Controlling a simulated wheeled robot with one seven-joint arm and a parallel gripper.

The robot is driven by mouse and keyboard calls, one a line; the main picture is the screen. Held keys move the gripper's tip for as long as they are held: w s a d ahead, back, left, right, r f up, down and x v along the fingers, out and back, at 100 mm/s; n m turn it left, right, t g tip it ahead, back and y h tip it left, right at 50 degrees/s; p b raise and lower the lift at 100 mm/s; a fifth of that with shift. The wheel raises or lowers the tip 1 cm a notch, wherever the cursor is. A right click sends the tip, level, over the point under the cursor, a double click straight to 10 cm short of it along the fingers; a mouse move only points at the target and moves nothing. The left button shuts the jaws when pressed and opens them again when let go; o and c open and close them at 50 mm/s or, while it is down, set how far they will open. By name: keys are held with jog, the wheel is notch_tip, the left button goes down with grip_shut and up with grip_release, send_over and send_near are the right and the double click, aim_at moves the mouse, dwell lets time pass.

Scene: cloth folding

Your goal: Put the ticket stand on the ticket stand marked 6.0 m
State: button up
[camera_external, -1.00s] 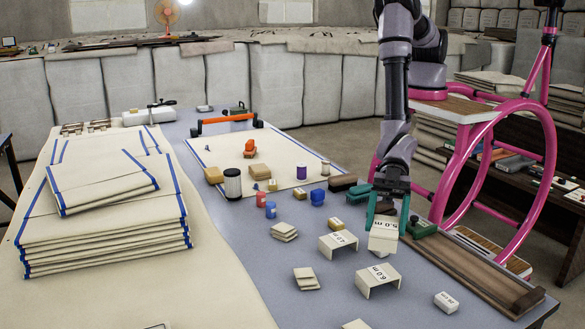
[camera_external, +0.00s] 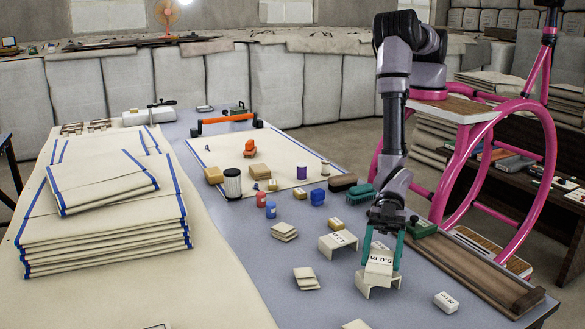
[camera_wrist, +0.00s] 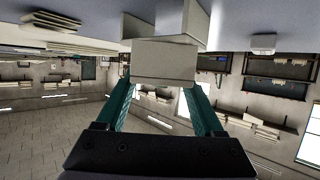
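My gripper (camera_external: 382,256) is shut on a cream ticket stand marked 5.0 m (camera_external: 379,265), with a green finger on each side. The held stand is directly over the ticket stand marked 6.0 m (camera_external: 364,288), a bent cream piece on the table, and hides its top and its label. I cannot tell whether the two touch. In the wrist view the held stand (camera_wrist: 164,62) shows between the fingers, with another cream shape (camera_wrist: 160,18) right behind it.
A ticket stand marked 4.0 m (camera_external: 338,244) stands close by on the left. A small white block (camera_external: 446,302) lies to the right. Small cream stacks (camera_external: 306,278) lie to the left. A long brown wooden piece (camera_external: 470,268) runs along the right table edge.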

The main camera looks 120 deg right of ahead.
jog(key=o, duration=0.3)
jog(key=shift+o, duration=0.2)
jog(key=shift+r, duration=0.1)
